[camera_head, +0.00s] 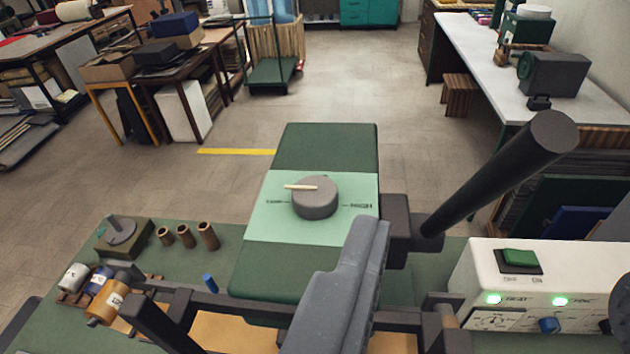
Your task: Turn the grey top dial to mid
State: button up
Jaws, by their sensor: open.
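The grey top dial (317,203) sits on a pale green panel (275,222) on top of a dark green press head. Its cream pointer line points left, toward a small label that I cannot read clearly. The word HIGH is printed to the right of the dial. My gripper (362,245) is the grey-blue shape at the bottom middle, seen from behind. It is open, below and right of the dial, and apart from it in the picture. It hides part of the press head's front right.
A thick black lever (505,170) rises to the right of the press head. A white control box (470,272) with a green button and lit lamps stands at the right. Thread spools (107,302) and brass cylinders (186,236) stand on the green bench at the left.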

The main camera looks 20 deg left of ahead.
jog(key=shift+o, duration=1.2)
jog(key=shift+w+r, duration=0.25)
jog(key=shift+r, duration=0.1)
jog(key=w+a+r+g+p, duration=0.2)
jog(key=w+r+g+p, duration=0.1)
jog(key=w+p, duration=0.3)
jog(key=n+g+y+p, duration=0.25)
jog(key=n+g, duration=0.25)
jog(key=g, duration=0.3)
send_over(313, 191)
jog(key=s+d, duration=0.1)
jog(key=s, duration=0.2)
jog(key=shift+h, duration=0.35)
jog(key=f, duration=1.1)
jog(key=f+p, duration=0.1)
jog(key=f, duration=0.4)
jog(key=shift+w+d+f, duration=0.15)
jog(key=shift+w+f, duration=0.1)
jog(key=shift+x, duration=3.3)
jog(key=shift+s, duration=0.1)
